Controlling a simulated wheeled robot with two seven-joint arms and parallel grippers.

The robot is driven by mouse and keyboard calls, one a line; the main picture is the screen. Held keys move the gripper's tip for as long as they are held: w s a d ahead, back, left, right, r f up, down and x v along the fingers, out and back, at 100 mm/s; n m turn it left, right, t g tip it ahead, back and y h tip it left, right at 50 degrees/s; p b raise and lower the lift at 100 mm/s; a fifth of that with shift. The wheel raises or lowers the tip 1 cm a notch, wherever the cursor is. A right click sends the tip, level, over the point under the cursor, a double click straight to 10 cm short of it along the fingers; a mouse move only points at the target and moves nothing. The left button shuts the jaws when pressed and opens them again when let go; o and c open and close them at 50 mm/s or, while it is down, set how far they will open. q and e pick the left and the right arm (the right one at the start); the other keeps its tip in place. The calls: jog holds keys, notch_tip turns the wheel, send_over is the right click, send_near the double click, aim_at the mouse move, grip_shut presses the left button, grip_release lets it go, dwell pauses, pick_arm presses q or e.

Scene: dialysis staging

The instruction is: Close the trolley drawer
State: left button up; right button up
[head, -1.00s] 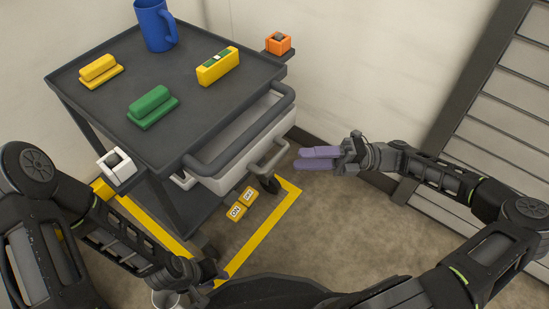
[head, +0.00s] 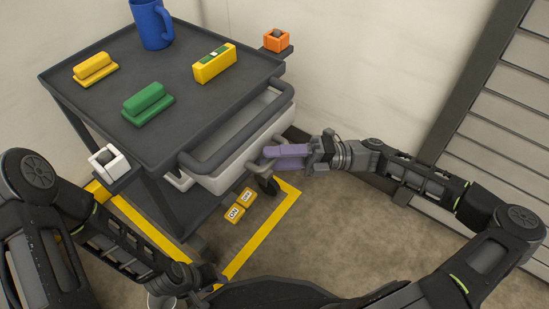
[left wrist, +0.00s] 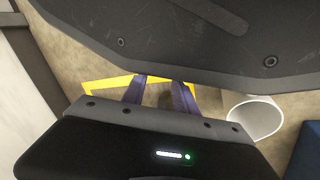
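The dark grey trolley (head: 115,65) stands at the upper left. Its white drawer (head: 232,168) is pulled out below the top, on the side toward the lower right, and a gap shows behind its front panel. My right gripper (head: 272,157), with purple fingers, is at the drawer's handle and partly hides it. Its fingers lie together with no visible gap; whether they touch the handle is unclear. My left gripper (head: 212,279) is low, in front of the trolley and away from the drawer. In the left wrist view its fingers (left wrist: 160,82) are apart with nothing between them.
A blue mug (head: 150,25), yellow blocks and a green block (head: 148,100) stand on the trolley top. A white cup (left wrist: 255,118) is near my left gripper. Floor at right is clear.

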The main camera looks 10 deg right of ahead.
jog(key=shift+c, duration=0.6)
grip_shut()
dwell(0.8)
